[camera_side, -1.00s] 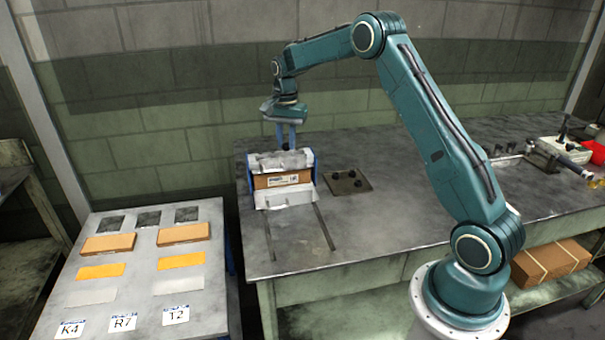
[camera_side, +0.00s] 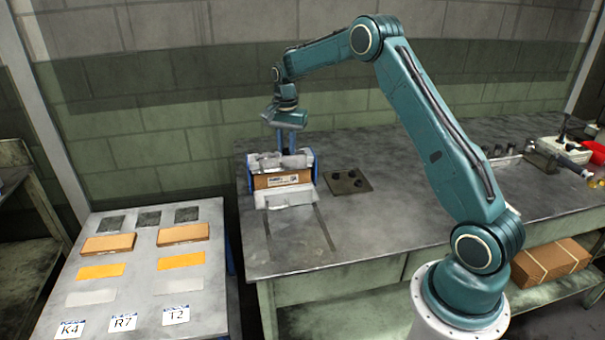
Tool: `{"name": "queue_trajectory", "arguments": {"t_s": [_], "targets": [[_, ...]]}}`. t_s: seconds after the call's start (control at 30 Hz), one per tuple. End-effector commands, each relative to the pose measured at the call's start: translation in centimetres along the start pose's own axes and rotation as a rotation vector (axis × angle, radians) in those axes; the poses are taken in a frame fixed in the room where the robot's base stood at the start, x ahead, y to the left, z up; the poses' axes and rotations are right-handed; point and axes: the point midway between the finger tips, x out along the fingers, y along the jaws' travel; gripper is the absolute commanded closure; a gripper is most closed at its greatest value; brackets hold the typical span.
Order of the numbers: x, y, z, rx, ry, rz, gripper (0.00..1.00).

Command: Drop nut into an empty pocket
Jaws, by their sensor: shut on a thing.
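My gripper (camera_side: 286,146) points down at the back of a cardboard carton (camera_side: 283,180) with a white label, held between blue side plates. Its blue fingers reach down to or behind the carton's raised grey-white flaps. The nut in the fingers is hidden now. The carton's inside and any pockets in it cannot be made out from this side. A dark square plate (camera_side: 338,188) lies on the bench right of the carton, with small dark pieces on it.
A side table (camera_side: 145,285) at left holds dark pads, brown blocks, yellow and white sheets and cards marked K4, R7 and T2. The bench front is clear.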

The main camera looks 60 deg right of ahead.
Motion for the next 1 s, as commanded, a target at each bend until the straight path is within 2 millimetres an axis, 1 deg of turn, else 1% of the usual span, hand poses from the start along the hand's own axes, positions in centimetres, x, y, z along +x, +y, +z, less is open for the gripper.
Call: {"name": "queue_trajectory", "arguments": {"t_s": [0.33, 0.37, 0.4, 0.47, 0.5, 0.83, 1.0], "targets": [[0.09, -0.01, -0.01, 0.0, 0.0, 0.0, 1.0], [0.09, -0.01, 0.0, 0.0, 0.0, 0.0, 0.75], [0.09, -0.01, -0.01, 0.0, 0.0, 0.0, 0.67], [0.09, -0.01, -0.01, 0.0, 0.0, 0.0, 0.56], [0.08, -0.01, -0.01, 0.0, 0.0, 0.0, 0.54], [-0.03, -0.02, -0.01, 0.0, 0.001, -0.001, 0.54], [-0.84, -0.07, -0.05, 0.0, 0.002, -0.003, 0.54]]}}
